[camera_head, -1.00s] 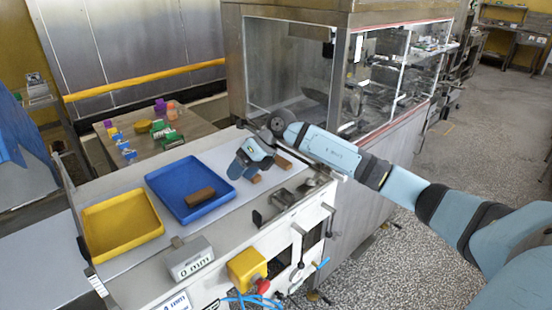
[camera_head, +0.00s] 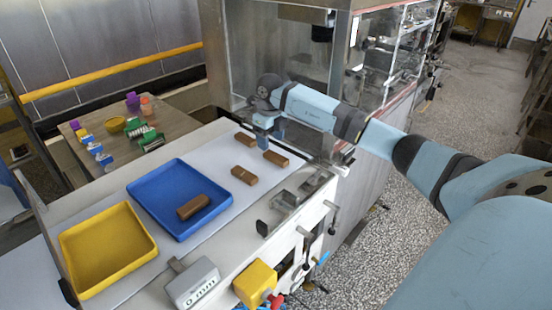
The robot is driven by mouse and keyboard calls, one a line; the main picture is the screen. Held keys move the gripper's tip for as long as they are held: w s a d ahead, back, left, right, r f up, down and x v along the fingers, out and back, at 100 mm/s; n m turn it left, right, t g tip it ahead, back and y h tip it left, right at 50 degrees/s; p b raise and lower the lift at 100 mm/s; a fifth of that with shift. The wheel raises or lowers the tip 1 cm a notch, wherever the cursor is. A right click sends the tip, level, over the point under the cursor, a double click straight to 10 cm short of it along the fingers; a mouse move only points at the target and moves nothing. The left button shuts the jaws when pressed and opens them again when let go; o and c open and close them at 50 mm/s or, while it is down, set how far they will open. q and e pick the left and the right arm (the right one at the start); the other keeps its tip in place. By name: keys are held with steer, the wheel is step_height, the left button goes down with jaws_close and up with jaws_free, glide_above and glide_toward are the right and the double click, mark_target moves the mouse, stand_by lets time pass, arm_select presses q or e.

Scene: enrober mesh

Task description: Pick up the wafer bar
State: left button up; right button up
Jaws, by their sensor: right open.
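Three brown wafer bars lie apart on the white belt: one at the back (camera_head: 244,139), one at the right (camera_head: 276,158) and one nearest the blue tray (camera_head: 244,175). Another brown bar (camera_head: 193,207) lies in the blue tray (camera_head: 150,189). My left gripper is not in view.
A yellow tray (camera_head: 78,248) stands left of the blue tray. A grey "0 mm" block (camera_head: 193,284) and a yellow box (camera_head: 255,283) are at the front edge. The glass-walled machine (camera_head: 276,60) stands close behind my gripper. A side table (camera_head: 180,128) holds small coloured items.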

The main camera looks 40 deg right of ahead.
mark_target(272, 154)
steer(key=shift+s+d+f+p, duration=0.1)
steer(key=shift+f+p, duration=0.1)
steer(key=shift+f, duration=1.2)
steer(key=shift+s+d+f+p, duration=0.1)
steer(key=shift+f+p, duration=0.1)
steer(key=shift+f, duration=1.15)
steer(key=c, duration=0.8)
